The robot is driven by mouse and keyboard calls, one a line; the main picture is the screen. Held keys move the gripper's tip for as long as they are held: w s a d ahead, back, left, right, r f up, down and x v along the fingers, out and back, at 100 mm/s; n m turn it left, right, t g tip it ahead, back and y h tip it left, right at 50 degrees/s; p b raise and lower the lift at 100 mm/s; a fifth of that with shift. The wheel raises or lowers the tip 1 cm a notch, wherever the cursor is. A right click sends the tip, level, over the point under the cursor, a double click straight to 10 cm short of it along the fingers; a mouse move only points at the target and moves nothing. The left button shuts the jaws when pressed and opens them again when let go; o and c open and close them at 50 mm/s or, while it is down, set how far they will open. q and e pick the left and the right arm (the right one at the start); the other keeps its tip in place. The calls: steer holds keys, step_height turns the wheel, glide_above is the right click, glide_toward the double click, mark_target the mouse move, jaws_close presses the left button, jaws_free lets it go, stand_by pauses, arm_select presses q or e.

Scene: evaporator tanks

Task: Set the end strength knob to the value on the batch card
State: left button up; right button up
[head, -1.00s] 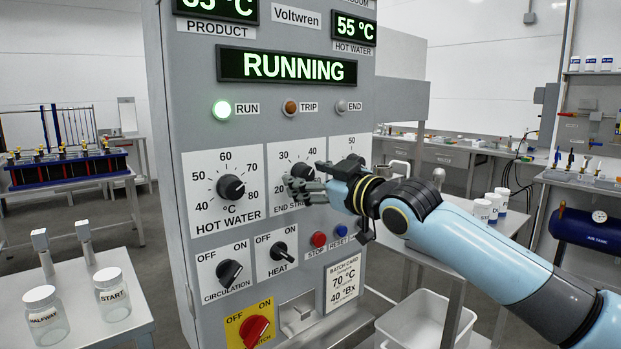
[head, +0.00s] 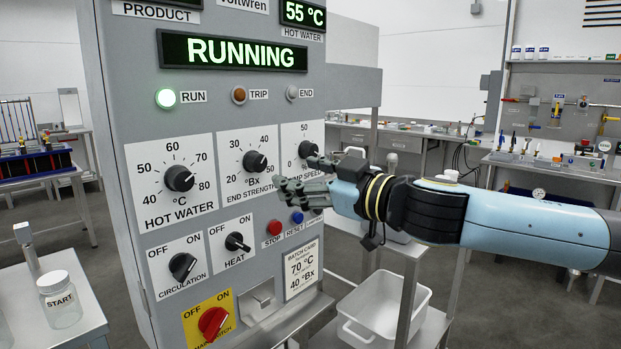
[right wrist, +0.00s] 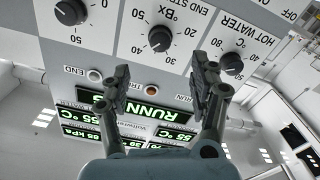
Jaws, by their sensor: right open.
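The end strength knob (head: 255,161) is black and round on a white plate marked in °Bx, between the hot water knob (head: 179,178) and the pump speed knob (head: 308,149). Its pointer is too small to read surely. The batch card (head: 301,266) below reads 70 °C and 40 °Bx. My right gripper (head: 284,190) is open and empty, in front of the panel, right of and below the end strength knob. In the right wrist view the gripper (right wrist: 160,88) has its fingers spread, with the end strength knob (right wrist: 160,38) beyond and between them. My left gripper is out of view.
The RUNNING display (head: 233,53) is lit above the knobs. The stop button (head: 274,227), reset button (head: 297,217) and heat switch (head: 237,241) sit below. A white bin (head: 384,312) stands at lower right. A START jar (head: 60,299) stands on the left table.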

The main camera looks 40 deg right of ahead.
steer(key=shift+s, duration=0.75)
